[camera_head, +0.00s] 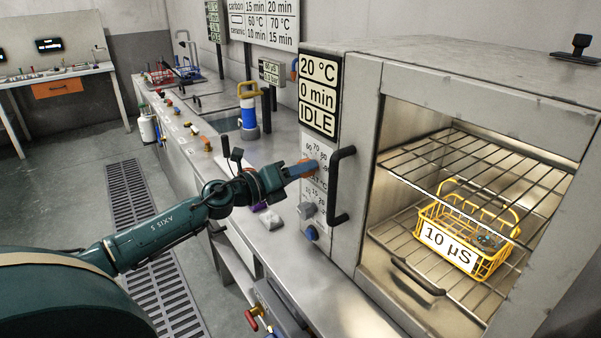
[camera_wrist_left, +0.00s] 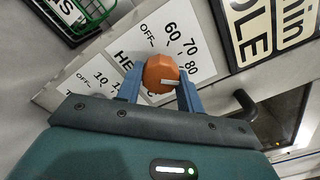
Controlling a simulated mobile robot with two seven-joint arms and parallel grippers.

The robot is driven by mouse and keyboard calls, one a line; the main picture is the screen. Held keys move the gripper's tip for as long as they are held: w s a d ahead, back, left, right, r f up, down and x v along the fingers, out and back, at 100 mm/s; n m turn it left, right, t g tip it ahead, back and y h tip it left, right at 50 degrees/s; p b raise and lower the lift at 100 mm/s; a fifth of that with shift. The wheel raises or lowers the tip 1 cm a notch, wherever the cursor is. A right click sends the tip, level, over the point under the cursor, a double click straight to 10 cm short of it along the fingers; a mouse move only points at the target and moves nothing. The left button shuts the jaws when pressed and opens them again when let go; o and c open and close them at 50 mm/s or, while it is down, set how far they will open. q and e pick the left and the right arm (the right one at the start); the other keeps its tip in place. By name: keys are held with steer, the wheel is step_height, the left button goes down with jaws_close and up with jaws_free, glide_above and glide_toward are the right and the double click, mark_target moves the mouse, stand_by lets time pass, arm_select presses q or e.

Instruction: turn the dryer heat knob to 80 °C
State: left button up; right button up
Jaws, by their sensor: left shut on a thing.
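The orange heat knob (camera_head: 310,165) is on the front panel of the dryer (camera_head: 365,130), beside a printed scale. In the left wrist view the orange knob (camera_wrist_left: 158,72) shows its white mark pointing right, close to the 80 on the scale plate (camera_wrist_left: 193,45); the exact alignment is hard to tell. My left gripper (camera_head: 300,170) is shut on the knob, and in the left wrist view its blue fingers (camera_wrist_left: 160,85) sit on both sides of it. The dryer display (camera_head: 319,93) reads 20 °C, 0 min, IDLE. My right gripper is not in view.
A black door handle (camera_head: 340,187) stands out just right of the knob. A grey knob (camera_head: 307,209) and a blue button (camera_head: 311,233) are below. A yellow basket (camera_head: 468,238) labelled 10 µS is inside the dryer. A blue-and-white cylinder (camera_head: 248,115) stands on the bench behind.

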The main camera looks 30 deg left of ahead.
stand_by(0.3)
arm_select(q)
steer(key=o, duration=1)
steer(key=b+v, duration=0.2)
steer(key=v, duration=1.1)
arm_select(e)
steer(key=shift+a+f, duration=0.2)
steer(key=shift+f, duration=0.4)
arm_select(q)
steer(key=shift+a+f, duration=0.1)
steer(key=shift+s, duration=0.15)
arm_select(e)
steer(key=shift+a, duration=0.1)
